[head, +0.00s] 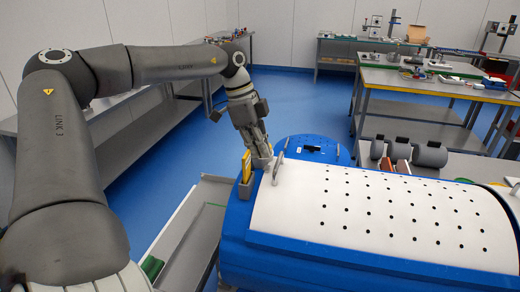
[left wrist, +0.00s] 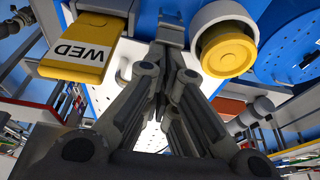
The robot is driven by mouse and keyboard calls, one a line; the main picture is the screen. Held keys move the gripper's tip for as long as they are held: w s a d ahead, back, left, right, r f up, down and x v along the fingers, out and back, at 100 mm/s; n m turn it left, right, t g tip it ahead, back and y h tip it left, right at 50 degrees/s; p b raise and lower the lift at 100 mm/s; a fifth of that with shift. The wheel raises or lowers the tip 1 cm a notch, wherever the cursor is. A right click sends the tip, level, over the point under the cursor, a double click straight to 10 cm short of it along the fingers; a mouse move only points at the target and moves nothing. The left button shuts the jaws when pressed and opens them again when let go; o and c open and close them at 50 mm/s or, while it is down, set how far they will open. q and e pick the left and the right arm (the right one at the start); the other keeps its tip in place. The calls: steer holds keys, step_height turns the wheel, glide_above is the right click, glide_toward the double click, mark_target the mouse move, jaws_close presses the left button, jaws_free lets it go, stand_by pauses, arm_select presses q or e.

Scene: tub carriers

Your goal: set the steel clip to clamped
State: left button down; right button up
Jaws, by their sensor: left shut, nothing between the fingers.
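My left gripper (head: 262,160) reaches down to the left end of a blue tub with a white perforated cover (head: 380,210). Its fingers are shut with nothing between them. In the left wrist view the fingertips (left wrist: 168,52) are together just below a small grey metal piece (left wrist: 171,28), which may be the steel clip; I cannot tell if they touch. A curved grey lever (head: 278,167) stands up at the cover's edge, right beside the fingers. I cannot tell whether it belongs to the clip. My right gripper is not in view.
A yellow tag marked WED (left wrist: 85,50) sits close left of the fingers, and a yellow-ended cylinder (left wrist: 227,50) close right. A blue round plate (head: 312,148) lies behind the tub. A grey tray (head: 190,240) is at left; benches stand behind.

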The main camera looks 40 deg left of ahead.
arm_select(q)
steer(key=shift+s+a, duration=0.15)
steer(key=shift+a, duration=0.05)
steer(key=shift+s+a+r+t+h+b, duration=0.15)
steer(key=shift+a+t+h, duration=0.1)
steer(key=shift+h, duration=0.2)
steer(key=shift+s+a+f+t+h+b, duration=0.15)
steer(key=shift+t+h, duration=0.1)
steer(key=shift+h, duration=0.2)
steer(key=shift+s+a+r+t+h, duration=0.2)
steer(key=shift+a+t+h, duration=0.25)
steer(key=shift+h, duration=0.25)
steer(key=shift+s+a+t+h+p, duration=0.3)
steer(key=shift+a+h+p, duration=0.2)
steer(key=shift+h, duration=0.2)
steer(key=shift+s+a+f+t+h+p, duration=0.2)
steer(key=shift+a+t+h+p, duration=0.2)
steer(key=shift+h, duration=0.2)
steer(key=shift+a+f+t+h+p, duration=0.1)
steer(key=shift+t+h+p, duration=0.25)
steer(key=shift+h, duration=0.35)
steer(key=a+f+t+h, duration=0.1)
steer(key=h, duration=0.1)
steer(key=s+a+f+t+h+b, duration=0.1)
steer(key=a+f+t+h, duration=0.1)
steer(key=h, duration=0.1)
steer(key=shift+s+a+h+b, duration=0.1)
steer(key=shift+s+h+b, duration=0.2)
steer(key=shift+s+b, duration=0.1)
